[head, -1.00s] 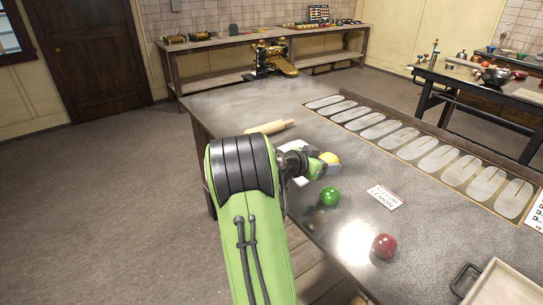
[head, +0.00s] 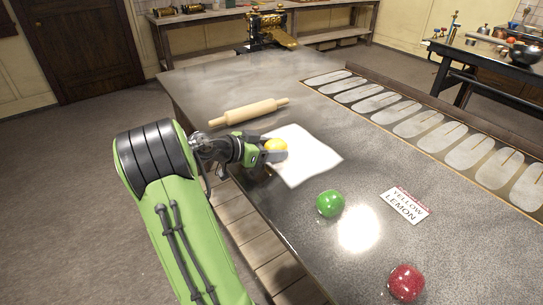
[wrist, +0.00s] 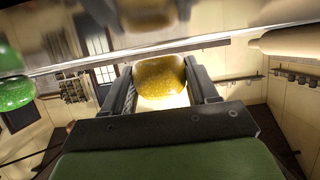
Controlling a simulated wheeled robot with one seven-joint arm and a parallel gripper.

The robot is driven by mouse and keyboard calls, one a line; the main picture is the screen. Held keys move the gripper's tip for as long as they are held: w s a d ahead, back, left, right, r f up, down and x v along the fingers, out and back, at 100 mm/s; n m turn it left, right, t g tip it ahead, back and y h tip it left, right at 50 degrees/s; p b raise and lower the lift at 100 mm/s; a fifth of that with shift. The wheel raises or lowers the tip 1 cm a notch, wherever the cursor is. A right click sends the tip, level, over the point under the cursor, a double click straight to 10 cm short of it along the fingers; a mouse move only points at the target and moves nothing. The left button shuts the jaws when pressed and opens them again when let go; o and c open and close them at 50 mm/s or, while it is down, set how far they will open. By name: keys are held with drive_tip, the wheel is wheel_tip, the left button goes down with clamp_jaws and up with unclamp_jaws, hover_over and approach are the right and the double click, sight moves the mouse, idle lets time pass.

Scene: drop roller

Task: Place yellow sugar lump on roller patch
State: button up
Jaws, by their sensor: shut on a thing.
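The yellow sugar lump (head: 276,146) is between the fingers of my gripper (head: 274,155), over the near-left part of a white sheet on the table. In the wrist view the yellow lump (wrist: 160,75) sits between both fingers of my gripper (wrist: 160,88), which is shut on it. The white patch (head: 312,160) lies flat on the dark table, close to the wooden rolling pin (head: 248,112). I cannot tell whether the lump touches the patch.
A green lump (head: 330,203) and a red lump (head: 406,282) rest on the table to the right. A card reading "YELLOW LEMON" (head: 404,205) lies beyond them. A row of pale oval outlines (head: 420,122) runs along the far edge. Bare table lies left of the pin.

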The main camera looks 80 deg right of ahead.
drive_tip(key=shift+f, duration=0.45)
drive_tip(key=shift+f, duration=0.2)
drive_tip(key=o, duration=1.1)
drive_tip(key=shift+r, duration=0.2)
